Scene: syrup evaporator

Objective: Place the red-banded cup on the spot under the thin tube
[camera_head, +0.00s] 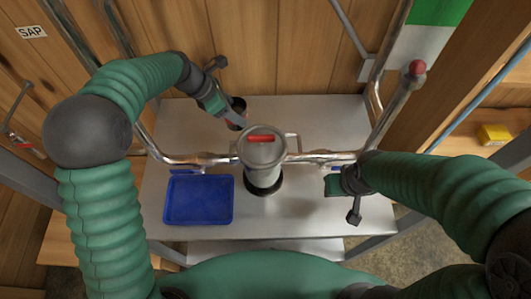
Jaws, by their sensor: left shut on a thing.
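My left gripper (234,116) reaches over the back of the steel table, just behind the central metal vessel. It is shut on a small dark cup (239,104), which shows a reddish patch low on its side. The gripper and the vessel hide part of the cup. I cannot tell whether the cup touches the table. My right gripper (352,200) is at the right side of the table, apart from the cup; its jaw opening is unclear. I cannot clearly make out the thin tube or the spot under it.
A metal vessel (262,152) with a red bar on top stands mid-table, with steel pipes (190,159) running to both sides. A blue tray (199,200) lies front left. A yellow object (494,134) sits on a shelf at right. The steel table's (185,115) back left is clear.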

